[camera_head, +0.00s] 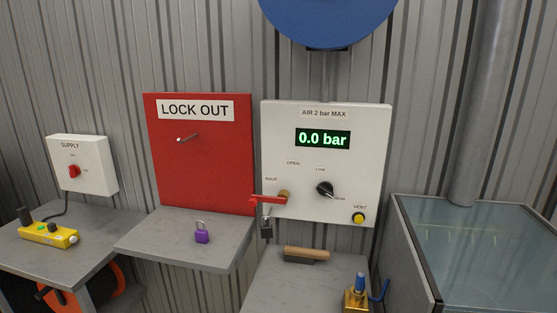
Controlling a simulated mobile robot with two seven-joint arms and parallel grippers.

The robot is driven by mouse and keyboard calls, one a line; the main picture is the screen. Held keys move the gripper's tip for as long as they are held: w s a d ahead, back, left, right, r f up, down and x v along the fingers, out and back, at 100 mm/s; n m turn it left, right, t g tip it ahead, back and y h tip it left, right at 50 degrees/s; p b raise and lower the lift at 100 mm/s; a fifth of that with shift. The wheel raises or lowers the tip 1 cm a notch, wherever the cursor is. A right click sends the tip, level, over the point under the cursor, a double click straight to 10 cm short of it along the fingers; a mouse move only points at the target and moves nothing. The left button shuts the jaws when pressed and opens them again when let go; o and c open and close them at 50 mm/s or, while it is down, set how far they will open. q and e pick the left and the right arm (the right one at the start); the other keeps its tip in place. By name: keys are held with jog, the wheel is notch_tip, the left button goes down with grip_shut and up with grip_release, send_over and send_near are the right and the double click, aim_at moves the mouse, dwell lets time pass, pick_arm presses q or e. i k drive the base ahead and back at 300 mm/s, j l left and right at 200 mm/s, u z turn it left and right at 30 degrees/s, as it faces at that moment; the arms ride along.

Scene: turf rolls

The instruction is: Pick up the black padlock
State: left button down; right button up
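The small black padlock (266,231) hangs just below the left part of the red valve lever (268,200) on the white air panel (377,150). Its shackle seems to pass through or behind the lever, but it is too small to tell exactly. A purple padlock (202,236) stands on the grey shelf under the red LOCK OUT board (198,185). Neither of my grippers shows in the head view.
The board has a metal peg (187,139). A wooden-handled brush (306,254) and a brass fitting with a blue top (356,294) are on the lower table (285,285). A yellow control box (50,234) lies far left. A glass-topped tank (485,240) stands right.

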aim_at(266, 231)
jog(key=z, duration=1.2)
jog(key=j+z, duration=0.2)
jog(key=z, duration=0.25)
jog(key=j+z, duration=0.2)
jog(key=z, duration=0.25)
jog(key=k+j, duration=0.15)
jog(key=j, duration=0.25)
jog(key=k+j, duration=0.2)
jog(key=j, duration=0.2)
